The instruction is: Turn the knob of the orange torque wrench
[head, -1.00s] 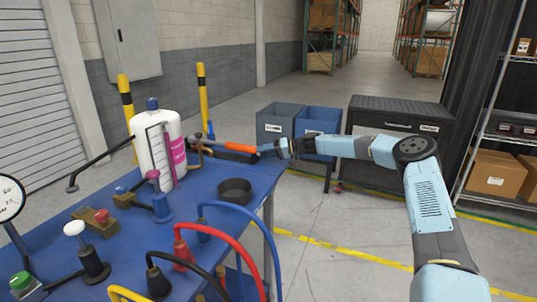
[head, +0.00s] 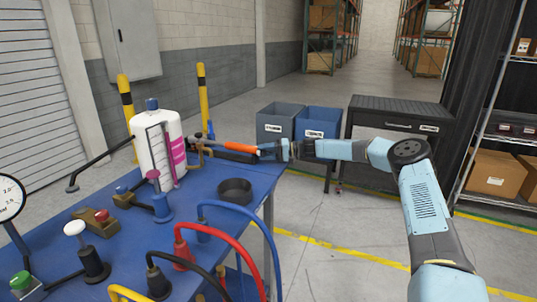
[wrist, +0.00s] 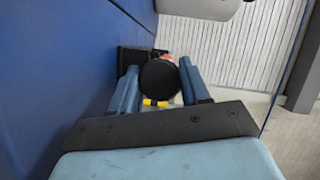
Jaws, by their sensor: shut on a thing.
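The orange torque wrench (head: 240,147) lies roughly level at the back right of the blue table, its left end by a brass fitting (head: 197,152) next to the white bottle. My gripper (head: 285,149) is at the wrench's right end. In the wrist view my gripper (wrist: 160,95) has its two blue fingers on either side of a round black knob (wrist: 159,82), shut on it. A little orange shows behind the knob. The rest of the wrench is hidden there.
The blue table (head: 215,212) holds a white bottle (head: 150,140), a black ring-shaped dish (head: 235,190), and several valves and hoses. Two bins (head: 318,123) and a black cabinet (head: 395,118) stand behind my arm. Open floor lies to the right.

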